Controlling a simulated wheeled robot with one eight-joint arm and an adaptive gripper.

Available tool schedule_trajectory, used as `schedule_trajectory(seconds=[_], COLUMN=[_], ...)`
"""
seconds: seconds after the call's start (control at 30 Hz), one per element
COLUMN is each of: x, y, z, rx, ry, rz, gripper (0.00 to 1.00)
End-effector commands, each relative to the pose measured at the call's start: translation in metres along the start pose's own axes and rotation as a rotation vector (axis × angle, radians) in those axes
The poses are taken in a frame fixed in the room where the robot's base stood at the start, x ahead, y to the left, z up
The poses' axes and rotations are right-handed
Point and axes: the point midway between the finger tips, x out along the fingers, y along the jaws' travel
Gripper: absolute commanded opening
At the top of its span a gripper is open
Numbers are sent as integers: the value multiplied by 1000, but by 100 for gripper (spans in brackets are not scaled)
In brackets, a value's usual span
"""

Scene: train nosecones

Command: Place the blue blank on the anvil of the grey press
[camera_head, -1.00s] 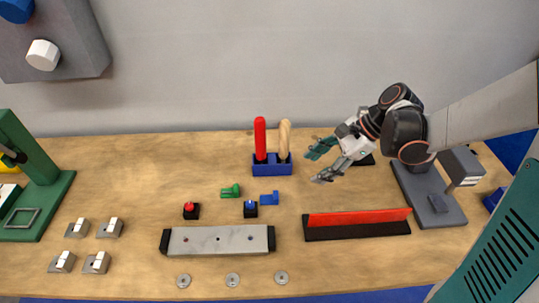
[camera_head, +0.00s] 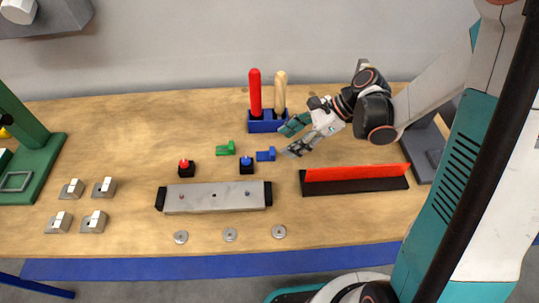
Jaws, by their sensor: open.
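The blue blank (camera_head: 265,154), a small L-shaped piece, lies on the wooden table in front of the blue tool holder. My gripper (camera_head: 290,142) is open, with nothing between its fingers. Its fingertips point left, just right of the blank and apart from it in the picture; their height above the table is hard to tell. The grey press (camera_head: 424,166) stands at the right of the table. My arm hides much of it. Its small dark anvil block (camera_head: 435,157) partly shows on the base and looks bare.
A green blank (camera_head: 225,148) lies left of the blue one. The tool holder (camera_head: 267,124) with red and wooden handles stands close behind. A blue-topped black block (camera_head: 247,165) is near in front. A red-and-black rail (camera_head: 355,182) lies between blank and press. A green press (camera_head: 40,160) stands far left.

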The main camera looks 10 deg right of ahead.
Motion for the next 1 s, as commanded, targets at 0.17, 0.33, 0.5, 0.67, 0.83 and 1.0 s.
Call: schedule_trajectory(seconds=[0.17,0.33,0.5,0.67,0.83,1.0], x=[18,43,51,50,50,50], y=[1,2,2,2,2,2], z=[0,1,2,3,3,3], rx=[-1,-2,0,0,0,0], ry=[0,0,0,0,0,0], rz=[0,1,0,-1,-1,-1], gripper=[53,53,53,49,10,6])
